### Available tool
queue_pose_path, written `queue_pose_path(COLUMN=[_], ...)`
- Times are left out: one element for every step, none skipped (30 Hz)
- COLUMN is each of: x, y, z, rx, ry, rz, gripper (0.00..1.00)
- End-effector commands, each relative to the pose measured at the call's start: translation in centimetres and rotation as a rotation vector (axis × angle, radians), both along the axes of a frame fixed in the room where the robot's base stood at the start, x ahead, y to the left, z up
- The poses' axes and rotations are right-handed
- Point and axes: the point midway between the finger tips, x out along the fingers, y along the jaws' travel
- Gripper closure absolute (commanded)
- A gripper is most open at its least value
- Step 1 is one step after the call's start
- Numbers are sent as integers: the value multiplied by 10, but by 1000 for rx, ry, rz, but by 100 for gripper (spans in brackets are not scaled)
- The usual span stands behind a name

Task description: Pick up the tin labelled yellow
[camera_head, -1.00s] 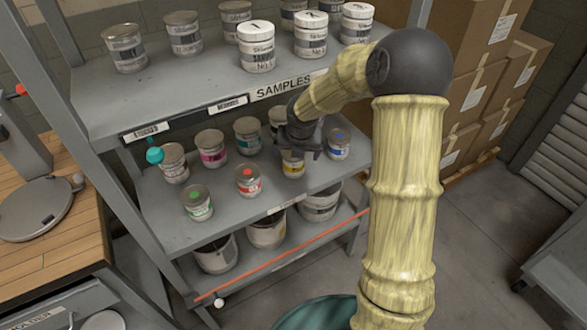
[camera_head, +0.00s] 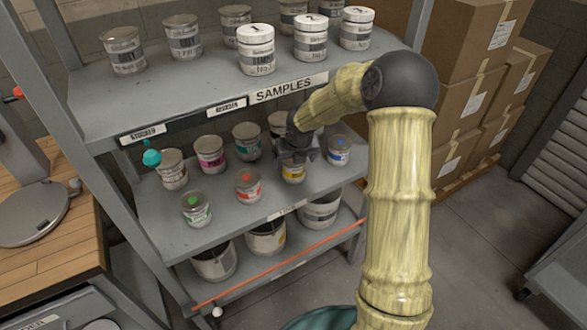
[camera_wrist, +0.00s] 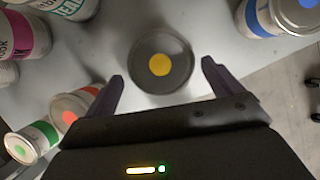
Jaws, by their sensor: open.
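The yellow tin (camera_head: 293,171) stands upright on the middle shelf, towards its right front; its yellow label shows below my gripper. In the wrist view its round grey lid with a yellow dot (camera_wrist: 160,65) faces the camera. My gripper (camera_head: 296,152) is open over the tin in the head view. In the wrist view the two dark fingertips (camera_wrist: 162,72) lie to either side of the lid's lower part, with a gap on each side. Nothing is held. My gripper hides the tin's top in the head view.
The blue tin (camera_head: 339,150) stands close to the right, the red tin (camera_head: 247,187) to the left, and the green tin (camera_head: 195,209) beyond it. Magenta (camera_head: 210,154) and teal (camera_head: 247,141) tins stand behind. The upper shelf's labelled edge (camera_head: 255,95) overhangs the back.

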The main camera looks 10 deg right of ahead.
Motion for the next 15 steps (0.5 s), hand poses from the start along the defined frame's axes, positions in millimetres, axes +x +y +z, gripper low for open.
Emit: queue_pose_path(x=[0,0,0,0,0,1,2,3,4,6,8,11,12,14,16], y=[0,0,0,0,0,0,0,-1,-1,-2,-2,-2,-2,-2,-2], z=[0,0,0,0,-2,-4,-7,-10,-16,-21,-25,-31,-35,-39,-43], rx=[0,0,0,0,0,0,0,0,-1,-1,0,0,0,0,0], ry=[0,0,0,1,1,1,2,2,3,4,4,2,2,3,3], rz=[0,0,0,0,0,0,0,0,-1,-1,0,0,0,0,0], gripper=[9,9,9,9,9,9,9,9,9,9,9,9,9,9,9])
